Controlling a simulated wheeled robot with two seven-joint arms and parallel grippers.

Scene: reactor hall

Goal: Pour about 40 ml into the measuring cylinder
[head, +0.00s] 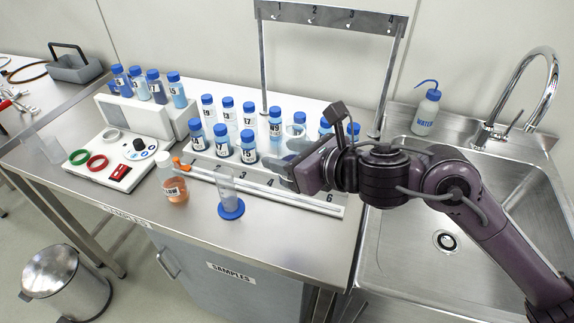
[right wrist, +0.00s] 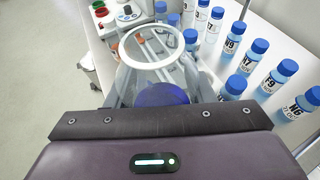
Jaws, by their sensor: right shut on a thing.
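The measuring cylinder (head: 227,188), clear with a blue round foot (head: 231,209), stands upright near the bench's front edge. My right gripper (head: 290,168) is to the right of it, above the numbered rack strip. It is shut on a clear glass vessel, which looks like a beaker (head: 295,134); its round open rim (right wrist: 155,47) shows in the right wrist view. A dark blue patch (right wrist: 162,95) shows below the rim; I cannot tell whether it is liquid or something seen through the glass. The vessel looks about upright and apart from the cylinder. My left gripper is out of view.
An orange bottle (head: 173,185) stands left of the cylinder. Several blue-capped bottles (head: 248,145) stand behind the strip. A white device (head: 118,160) with red and green rings is at left. The sink (head: 450,235) and a WATER wash bottle (head: 427,112) are at right.

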